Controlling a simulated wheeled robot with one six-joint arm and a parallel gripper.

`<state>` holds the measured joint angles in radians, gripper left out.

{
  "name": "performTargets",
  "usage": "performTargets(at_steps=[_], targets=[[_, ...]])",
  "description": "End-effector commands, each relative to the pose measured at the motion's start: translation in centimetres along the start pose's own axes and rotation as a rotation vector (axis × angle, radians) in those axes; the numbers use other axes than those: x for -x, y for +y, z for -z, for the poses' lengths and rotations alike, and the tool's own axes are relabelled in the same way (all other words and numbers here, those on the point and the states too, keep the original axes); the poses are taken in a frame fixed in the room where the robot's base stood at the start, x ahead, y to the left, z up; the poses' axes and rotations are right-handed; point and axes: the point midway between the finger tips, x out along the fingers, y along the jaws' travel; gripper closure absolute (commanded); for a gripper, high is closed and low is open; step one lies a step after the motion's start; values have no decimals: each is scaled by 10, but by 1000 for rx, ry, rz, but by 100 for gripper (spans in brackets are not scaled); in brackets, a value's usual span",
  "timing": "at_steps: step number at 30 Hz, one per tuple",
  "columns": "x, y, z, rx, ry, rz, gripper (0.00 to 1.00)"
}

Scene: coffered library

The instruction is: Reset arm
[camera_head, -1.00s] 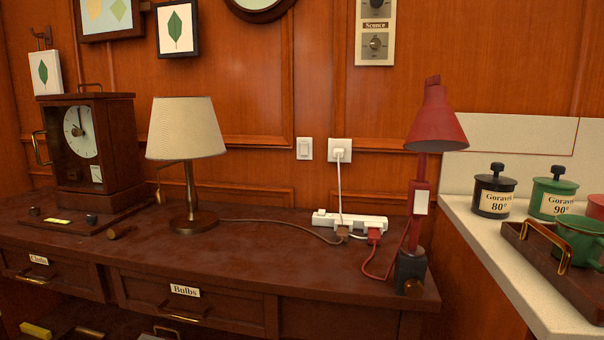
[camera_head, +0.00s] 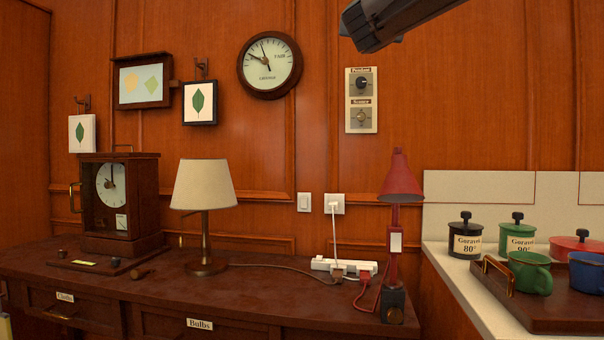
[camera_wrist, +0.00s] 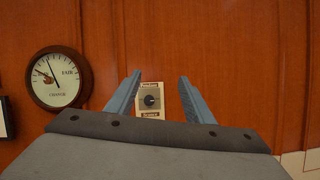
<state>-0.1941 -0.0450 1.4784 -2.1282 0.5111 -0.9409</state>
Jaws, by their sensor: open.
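My gripper shows in the wrist view (camera_wrist: 160,98) with its two blue-grey fingers spread apart and nothing between them. It faces the wooden wall, with a two-knob switch plate (camera_wrist: 149,100) seen beyond and between the fingers. In the head view, a dark grey part of my arm enters at the top, right of centre, above the same switch plate (camera_head: 361,100). The fingertips cannot be made out in the head view. My gripper touches nothing that I can see.
A wooden desk (camera_head: 240,295) bears a cased clock (camera_head: 112,195), a cream-shaded lamp (camera_head: 204,190), a power strip (camera_head: 340,267) and a red lamp (camera_head: 400,180). At right, a counter holds canisters and a tray (camera_head: 545,310) with mugs. A round dial (camera_head: 269,66) hangs on the wall.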

Motion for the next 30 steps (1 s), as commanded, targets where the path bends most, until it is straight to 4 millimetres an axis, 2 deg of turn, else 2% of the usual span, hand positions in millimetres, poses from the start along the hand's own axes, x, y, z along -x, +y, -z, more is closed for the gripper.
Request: performTargets(at_steps=[2, 11, 17, 20, 23, 26, 30], targets=[[0, 0, 0, 0, 0, 0, 52], [11, 5, 52, -121, 93, 14, 52], [25, 11, 102, -239, 186, 37, 52], [36, 14, 134, -312, 245, 57, 52], [52, 18, 175, -402, 320, 88, 52], [77, 24, 227, -516, 418, 139, 52], [127, 30, 310, -695, 575, 251, 52]])
